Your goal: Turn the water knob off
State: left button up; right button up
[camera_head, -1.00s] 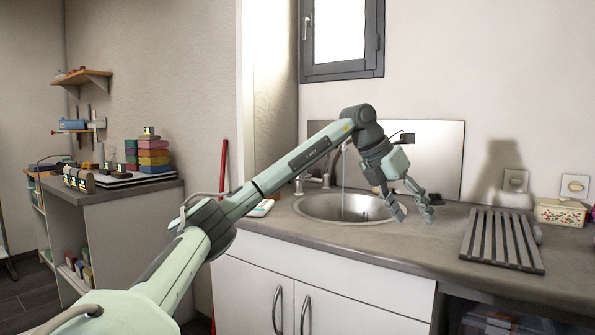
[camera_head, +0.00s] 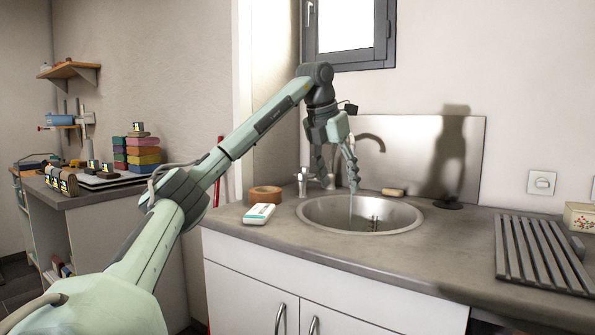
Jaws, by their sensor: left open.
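The metal water knob (camera_head: 302,182) stands on the counter at the back left of the round sink (camera_head: 395,213). My left gripper (camera_head: 338,186) points down just right of the knob, over the back left of the sink. Its fingers are spread, and nothing shows between them that they grip. They appear apart from the knob, though depth is hard to judge. A thin water stream (camera_head: 350,211) shows faintly below the right finger. My right gripper is out of view.
A slatted rack (camera_head: 540,252) lies to the right. The counter between sink and rack is clear.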

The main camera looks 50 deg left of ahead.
aim_at(301, 176)
jog(key=i+j, duration=0.1)
jog(key=j, duration=0.25)
jog(key=i+j, duration=0.15)
jog(key=j, duration=0.2)
jog(key=i+j, duration=0.1)
jog(key=j, duration=0.25)
jog(key=i+j, duration=0.1)
jog(key=j, duration=0.3)
jog(key=i+j, duration=0.15)
jog(key=j, duration=0.2)
jog(key=i+j, duration=0.1)
jog(key=j, duration=0.25)
